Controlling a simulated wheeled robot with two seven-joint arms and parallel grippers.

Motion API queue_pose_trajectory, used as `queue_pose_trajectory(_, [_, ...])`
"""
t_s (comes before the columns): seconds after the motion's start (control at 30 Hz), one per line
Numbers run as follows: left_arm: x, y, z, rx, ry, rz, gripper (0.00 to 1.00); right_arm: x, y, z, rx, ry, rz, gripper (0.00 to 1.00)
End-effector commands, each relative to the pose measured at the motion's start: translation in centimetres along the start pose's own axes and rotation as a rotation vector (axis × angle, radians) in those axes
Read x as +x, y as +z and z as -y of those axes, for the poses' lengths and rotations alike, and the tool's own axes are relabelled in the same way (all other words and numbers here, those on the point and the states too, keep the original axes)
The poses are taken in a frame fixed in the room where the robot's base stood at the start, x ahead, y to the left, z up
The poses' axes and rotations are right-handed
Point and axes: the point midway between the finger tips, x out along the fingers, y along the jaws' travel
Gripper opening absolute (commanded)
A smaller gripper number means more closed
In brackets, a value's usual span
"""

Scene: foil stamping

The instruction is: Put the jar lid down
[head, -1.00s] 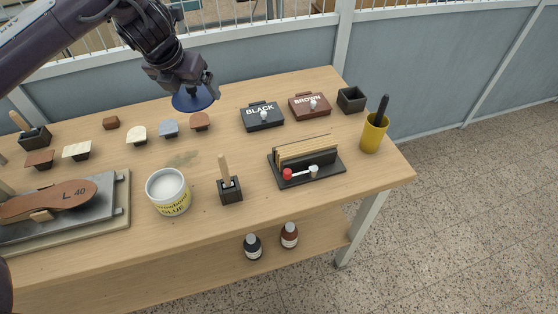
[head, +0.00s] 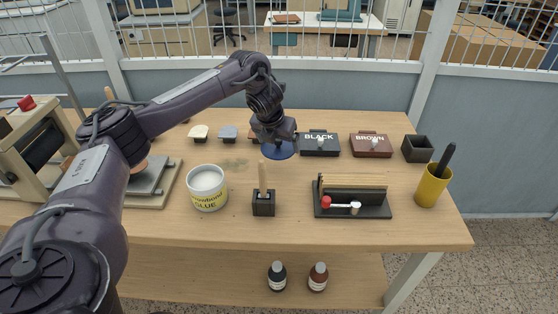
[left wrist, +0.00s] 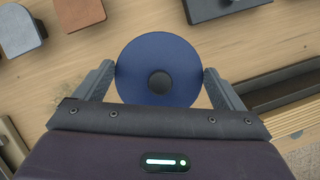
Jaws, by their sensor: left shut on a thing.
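My left gripper (head: 276,138) is shut on the round blue jar lid (head: 279,152), which has a dark knob. In the left wrist view, the fingers of the gripper (left wrist: 160,88) touch opposite edges of the lid (left wrist: 178,58). The lid is low over the table, left of the black ink pad case; I cannot tell whether it touches the wood. The glue jar (head: 207,193) stands open on the table to the left, with white glue inside. My right gripper is not in view.
The black case (head: 320,144) and brown case (head: 371,145) stand to the right. A brush holder (head: 263,204), a black rack (head: 352,203) and a yellow cup (head: 431,187) are nearer the front. Bare wood lies between the lid and the rack.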

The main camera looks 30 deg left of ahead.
Motion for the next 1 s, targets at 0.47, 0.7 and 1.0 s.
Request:
queue_pose_trajectory(0.47, [5.3, -2.3, 0.1, -0.001, -0.001, -0.003, 0.68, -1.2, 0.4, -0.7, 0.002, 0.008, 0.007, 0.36])
queue_pose_trajectory(0.7, [6.0, -2.5, 0.0, 0.000, -0.001, 0.001, 0.68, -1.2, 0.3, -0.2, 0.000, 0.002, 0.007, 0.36])
queue_pose_trajectory(1.0, [6.3, -2.6, 0.0, 0.000, -0.001, 0.001, 0.98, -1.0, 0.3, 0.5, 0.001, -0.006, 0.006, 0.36])
